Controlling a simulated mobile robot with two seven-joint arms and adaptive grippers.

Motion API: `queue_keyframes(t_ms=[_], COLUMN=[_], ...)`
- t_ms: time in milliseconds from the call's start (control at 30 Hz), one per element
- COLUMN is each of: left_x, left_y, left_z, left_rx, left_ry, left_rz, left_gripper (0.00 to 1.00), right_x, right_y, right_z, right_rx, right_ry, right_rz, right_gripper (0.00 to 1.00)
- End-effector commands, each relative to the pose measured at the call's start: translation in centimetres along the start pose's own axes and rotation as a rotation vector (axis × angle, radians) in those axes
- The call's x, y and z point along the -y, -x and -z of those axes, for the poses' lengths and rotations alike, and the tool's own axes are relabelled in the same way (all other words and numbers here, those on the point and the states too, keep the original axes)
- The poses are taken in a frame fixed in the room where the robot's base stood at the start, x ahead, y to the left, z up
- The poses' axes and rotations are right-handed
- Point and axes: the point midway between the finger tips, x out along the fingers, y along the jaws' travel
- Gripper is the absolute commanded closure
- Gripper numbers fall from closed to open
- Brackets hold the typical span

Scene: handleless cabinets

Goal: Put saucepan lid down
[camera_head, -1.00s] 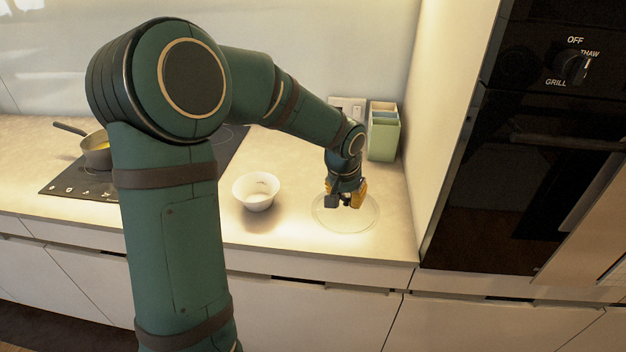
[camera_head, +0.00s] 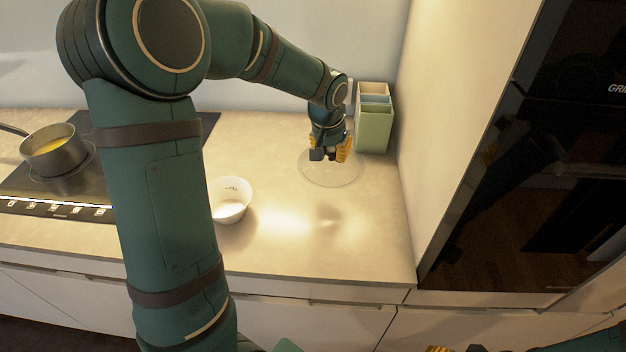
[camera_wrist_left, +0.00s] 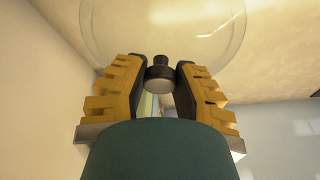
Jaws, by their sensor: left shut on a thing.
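The saucepan lid (camera_head: 330,178) is a clear glass disc over the worktop, in front of the green container. My left gripper (camera_head: 330,154) is above it, pointing down and shut on its dark knob. In the left wrist view the knob sits between the yellow-backed fingers (camera_wrist_left: 160,77), with the glass lid (camera_wrist_left: 205,30) beyond. I cannot tell whether the lid touches the worktop. The saucepan (camera_head: 54,155), with yellow contents, is on the hob at the left. My right gripper (camera_head: 455,349) barely shows at the bottom edge; its jaws are cut off.
A white bowl (camera_head: 232,208) stands on the worktop (camera_head: 300,250) left of the lid. A green compartmented container (camera_head: 375,130) stands at the back, near the tall side panel (camera_head: 440,110). A dark oven (camera_head: 530,190) is at the right. The worktop right of the bowl is clear.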

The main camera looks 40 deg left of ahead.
Motion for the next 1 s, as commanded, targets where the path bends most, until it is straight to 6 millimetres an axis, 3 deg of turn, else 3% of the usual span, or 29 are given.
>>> queue_keyframes(t_ms=[33, 267, 500, 800, 833, 900, 1000], left_x=[0.0, 0.0, 0.0, 0.0, 0.0, 0.0, 0.0], left_y=[-1.0, -3.1, -6.6, -7.2, -7.2, -7.2, -7.2], left_z=[-0.3, -0.8, -1.8, -2.0, -2.0, -2.0, -2.0], left_rx=[0.001, 0.001, 0.0, -0.001, 0.0, 0.0, 0.0], left_ry=[0.0, -0.001, -0.001, -0.001, -0.001, -0.001, -0.001], left_rz=[0.001, 0.001, 0.0, 0.0, 0.0, 0.0, 0.0], left_gripper=[1.0, 1.0, 1.0, 1.0, 0.67, 0.43, 0.43], right_x=[-0.1, -0.3, -0.6, -0.6, -0.6, -0.6, -0.6], right_y=[-0.3, -0.7, -1.6, -1.6, -1.6, -1.6, -1.6], right_z=[0.0, 0.1, 0.2, 0.2, 0.2, 0.2, 0.2], right_rx=[0.0, -0.003, -0.007, -0.008, -0.008, -0.008, -0.008], right_ry=[0.0, 0.0, 0.001, 0.001, 0.001, 0.002, 0.001], right_rz=[0.0, 0.0, 0.0, 0.0, 0.0, 0.0, 0.0], right_gripper=[0.53, 0.53, 0.53, 0.53, 0.53, 0.53, 0.53])
